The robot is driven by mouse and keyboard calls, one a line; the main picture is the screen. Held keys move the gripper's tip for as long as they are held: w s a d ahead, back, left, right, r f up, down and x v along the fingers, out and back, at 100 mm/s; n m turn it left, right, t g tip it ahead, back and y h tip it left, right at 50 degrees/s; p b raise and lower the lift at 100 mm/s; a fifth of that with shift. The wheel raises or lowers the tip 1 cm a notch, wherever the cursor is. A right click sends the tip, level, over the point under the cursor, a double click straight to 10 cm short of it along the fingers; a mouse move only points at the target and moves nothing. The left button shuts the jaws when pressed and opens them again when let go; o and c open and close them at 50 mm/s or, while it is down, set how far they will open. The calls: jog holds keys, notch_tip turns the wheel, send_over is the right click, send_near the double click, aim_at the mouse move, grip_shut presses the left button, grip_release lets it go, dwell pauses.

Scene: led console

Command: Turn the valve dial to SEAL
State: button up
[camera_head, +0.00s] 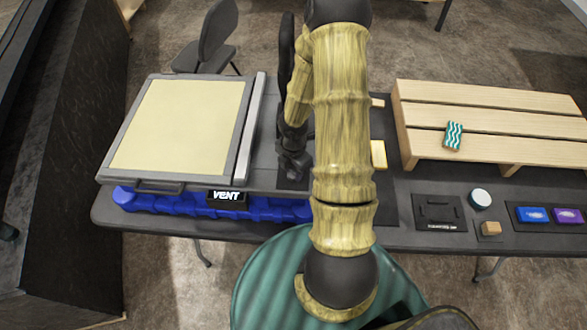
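My arm (342,110) covers the middle of the table. My dark gripper (292,165) points down just left of it, over a dark plate (288,183) on the grey table. Its fingers are dark on dark, so I cannot tell whether they are open or touching anything. I cannot make out the valve dial or a SEAL mark; part of the plate area is hidden behind my gripper and arm. A black sign reading VENT (226,196) is at the table's front edge. A round white-topped piece (480,198) stands on the right; I cannot tell whether it is a dial.
A grey-framed panel with a cream face (180,125) lies above a blue base (160,204) at left. A wooden slatted rack (490,92) at right bears a teal wavy-patterned block (453,136). A wooden cube (490,228), a blue block (533,215) and a purple block (568,216) sit front right.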

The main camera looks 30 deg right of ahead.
jog(key=c, duration=0.3)
jog(key=shift+m, duration=0.3)
jog(key=m, duration=0.4)
jog(key=shift+b, duration=0.35)
jog(key=m, duration=0.4)
jog(key=shift+m, duration=0.3)
jog(key=m+b, duration=0.1)
jog(key=m, duration=0.3)
jog(key=shift+w, duration=0.1)
jog(key=m+b, duration=0.1)
jog(key=m, duration=0.3)
jog(key=shift+m, duration=0.3)
jog(key=o, duration=1)
